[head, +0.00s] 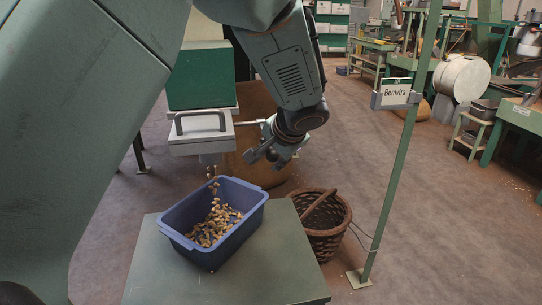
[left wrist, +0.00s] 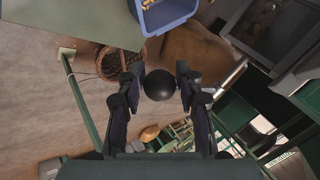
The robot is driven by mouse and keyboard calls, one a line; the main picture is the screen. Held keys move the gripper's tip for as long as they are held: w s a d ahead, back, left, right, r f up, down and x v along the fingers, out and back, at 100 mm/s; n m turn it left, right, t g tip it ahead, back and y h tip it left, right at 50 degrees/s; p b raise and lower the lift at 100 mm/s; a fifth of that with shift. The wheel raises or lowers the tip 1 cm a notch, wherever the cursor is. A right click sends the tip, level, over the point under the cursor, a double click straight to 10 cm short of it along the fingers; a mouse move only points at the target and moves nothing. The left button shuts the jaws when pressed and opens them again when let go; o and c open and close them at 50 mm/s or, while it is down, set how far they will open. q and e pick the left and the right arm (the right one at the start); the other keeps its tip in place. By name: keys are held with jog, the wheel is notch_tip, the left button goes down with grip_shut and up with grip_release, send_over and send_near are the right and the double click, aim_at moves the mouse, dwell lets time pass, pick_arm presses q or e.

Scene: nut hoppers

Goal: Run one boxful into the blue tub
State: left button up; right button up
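The blue tub (head: 225,248) stands on a green-grey stand, with a layer of nuts (head: 215,225) in it. Several nuts fall into it from the spout (head: 210,159) under the hopper. The hopper has a green body (head: 201,78) and a pale box with a dark handle (head: 200,118). My left gripper (head: 275,152) is right of the box, by a thin rod (head: 250,122). In the left wrist view my left gripper's fingers (left wrist: 160,76) close in on both sides of a black ball knob (left wrist: 159,86). The tub's edge (left wrist: 168,16) shows at the top there. My right gripper is out of view.
The stand (head: 240,280) has bare top in front of and right of the tub. A wicker basket (head: 325,238) stands on the floor to its right. A green post (head: 400,170) with a "Bemvira" sign (head: 395,94) rises further right. Open floor lies beyond.

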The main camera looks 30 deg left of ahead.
pick_arm(q)
jog(key=o, duration=0.4)
jog(key=shift+w+d+f, duration=0.1)
jog(key=shift+w, duration=0.3)
jog(key=shift+c, duration=0.2)
jog(key=shift+s, duration=0.15)
notch_tip(320, 180, up, 10)
jog(key=shift+r, duration=0.1)
